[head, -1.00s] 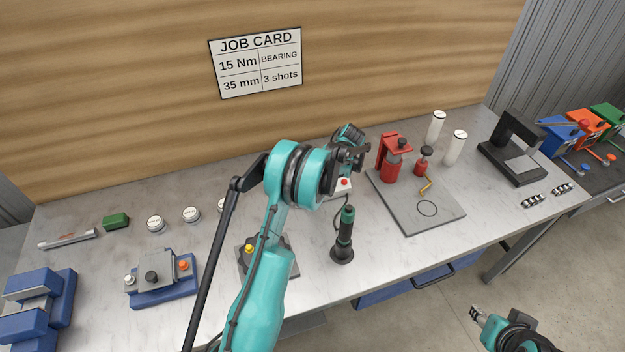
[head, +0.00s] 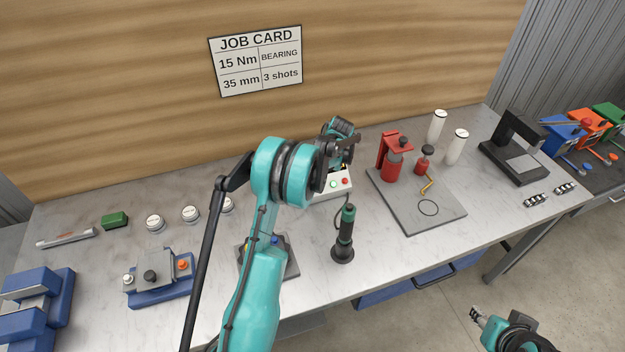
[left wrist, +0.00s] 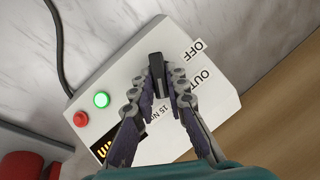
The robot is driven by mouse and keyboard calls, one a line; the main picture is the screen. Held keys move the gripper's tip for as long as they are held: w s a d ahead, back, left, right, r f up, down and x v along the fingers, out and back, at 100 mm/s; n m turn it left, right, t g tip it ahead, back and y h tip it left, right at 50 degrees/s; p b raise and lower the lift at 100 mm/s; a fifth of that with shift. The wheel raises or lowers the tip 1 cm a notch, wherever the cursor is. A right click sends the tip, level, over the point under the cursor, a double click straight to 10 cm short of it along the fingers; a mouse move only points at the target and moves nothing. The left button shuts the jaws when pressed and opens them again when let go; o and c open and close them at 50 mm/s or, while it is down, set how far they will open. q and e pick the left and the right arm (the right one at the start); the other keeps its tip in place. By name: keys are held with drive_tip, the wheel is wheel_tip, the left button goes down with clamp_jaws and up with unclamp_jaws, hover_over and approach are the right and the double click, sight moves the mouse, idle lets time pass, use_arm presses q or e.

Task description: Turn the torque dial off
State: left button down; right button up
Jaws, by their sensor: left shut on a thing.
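The white torque control box (head: 327,195) stands at the back middle of the bench, partly hidden by my left arm. In the left wrist view the box (left wrist: 122,76) shows a lit green button (left wrist: 101,99), a red button (left wrist: 81,118), and "OFF", "OUT" and "15 N..." labels. My left gripper (left wrist: 160,82) is shut on the black torque dial (left wrist: 156,66), with a finger on either side. In the head view the left fingertips are hidden. My right gripper (head: 475,314) is at the lower right, off the bench, its opening unclear.
A dark screwdriver-like tool (head: 345,228) stands in front of the box. A grey plate (head: 440,214) with red fixtures is to the right. White caps (head: 190,213) and a blue-grey fixture (head: 160,290) are to the left. A cable (left wrist: 62,50) runs from the box.

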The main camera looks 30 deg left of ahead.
use_arm(q)
drive_tip(key=n+h, duration=0.1)
drive_tip(key=n+t+b, duration=0.1)
drive_tip(key=n, duration=0.1)
drive_tip(key=n+t+h+b, duration=0.1)
drive_tip(key=n, duration=0.1)
drive_tip(key=shift+s+a+h, duration=0.25)
drive_tip(key=shift+a+h, duration=0.05)
drive_tip(key=n+t+b, duration=0.1)
drive_tip(key=n, duration=0.1)
drive_tip(key=n+t+h+b, duration=0.1)
drive_tip(key=n, duration=0.1)
drive_tip(key=shift+s+a+f+n+t+b, duration=0.1)
drive_tip(key=shift+s+f+n+t+b, duration=0.1)
drive_tip(key=shift+n+t+b, duration=0.15)
drive_tip(key=n+t+b, duration=0.2)
drive_tip(key=n, duration=0.1)
drive_tip(key=n+t+b, duration=0.1)
drive_tip(key=n, duration=0.1)
drive_tip(key=shift+s+f+h+b, duration=0.15)
drive_tip(key=shift+s+h+b, duration=0.15)
drive_tip(key=shift+b, duration=0.1)
drive_tip(key=n+t+b, duration=0.2)
drive_tip(key=n, duration=0.2)
drive_tip(key=shift+s, duration=0.1)
drive_tip(key=shift+n+t+y+b, duration=0.55)
drive_tip(key=shift+n+y+b, duration=0.05)
drive_tip(key=shift+n+b, duration=0.15)
